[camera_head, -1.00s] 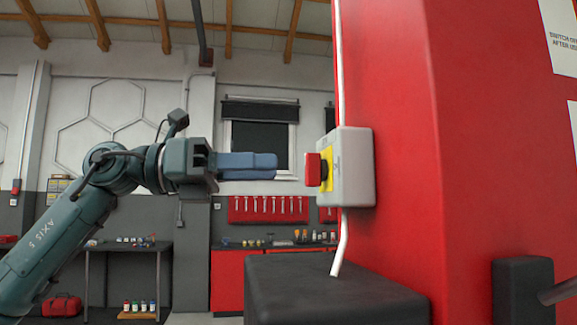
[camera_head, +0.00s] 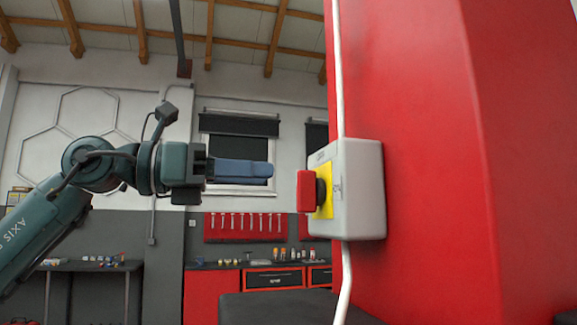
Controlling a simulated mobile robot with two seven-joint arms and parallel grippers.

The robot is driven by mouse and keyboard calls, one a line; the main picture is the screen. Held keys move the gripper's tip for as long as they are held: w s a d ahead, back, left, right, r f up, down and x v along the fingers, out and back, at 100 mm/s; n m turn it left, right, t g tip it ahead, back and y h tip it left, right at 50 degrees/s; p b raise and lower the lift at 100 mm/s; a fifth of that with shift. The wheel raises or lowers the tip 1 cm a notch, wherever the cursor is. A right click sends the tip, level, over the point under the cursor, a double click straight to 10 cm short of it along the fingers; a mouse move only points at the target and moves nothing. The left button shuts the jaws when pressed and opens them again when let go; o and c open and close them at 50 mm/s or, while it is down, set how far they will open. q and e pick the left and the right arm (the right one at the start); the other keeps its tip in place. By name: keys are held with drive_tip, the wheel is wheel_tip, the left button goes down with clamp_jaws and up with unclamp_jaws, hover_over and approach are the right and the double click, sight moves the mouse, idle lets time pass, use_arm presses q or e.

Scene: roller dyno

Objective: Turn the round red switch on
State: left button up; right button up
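The red switch (camera_head: 308,192) sticks out to the left from a yellow plate (camera_head: 325,190) on a grey box (camera_head: 361,190). The box is fixed to the side of a tall red column. I see the switch from the side, so its turned position cannot be told. My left gripper (camera_head: 268,172) comes in from the left, with its blue fingers pointing right at the switch. The fingertips are a short gap left of the switch and slightly above its middle, not touching it. The two fingers look close together and hold nothing visible. My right gripper is not in view.
The red column (camera_head: 420,130) fills the right side. A white conduit (camera_head: 339,70) runs above and below the box. A dark block (camera_head: 290,308) lies below. Behind are a workbench (camera_head: 270,278) and a red tool panel (camera_head: 245,227). Open air surrounds the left gripper.

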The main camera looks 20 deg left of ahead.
sight(297, 175)
use_arm(q)
drive_tip(key=p+x, duration=0.1)
drive_tip(key=x, duration=0.4)
drive_tip(key=shift+w+d, duration=0.25)
drive_tip(key=shift+c, duration=0.4)
clamp_jaws()
